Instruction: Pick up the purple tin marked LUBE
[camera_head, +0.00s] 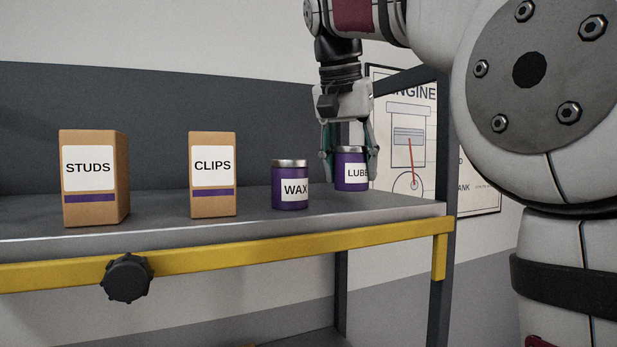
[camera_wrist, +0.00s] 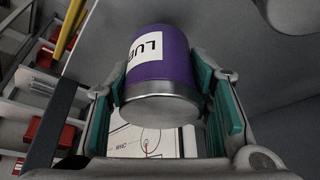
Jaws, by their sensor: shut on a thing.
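The purple tin marked LUBE (camera_head: 350,172) has a silver lid and a white label. It is upright near the right end of the grey shelf. My gripper (camera_head: 348,165) comes down from above and is shut on it, with a finger on each side. In the wrist view the LUBE tin (camera_wrist: 163,65) sits between the teal finger pads (camera_wrist: 160,85), lid toward the camera. In the head view its base looks level with or slightly above the shelf; I cannot tell whether it touches.
A purple WAX tin (camera_head: 290,186) stands just left of the LUBE tin. A CLIPS box (camera_head: 213,174) and a STUDS box (camera_head: 92,178) stand further left on the shelf (camera_head: 160,224). A dark upright post (camera_head: 443,150) is close on the right. An engine poster (camera_head: 408,120) hangs behind.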

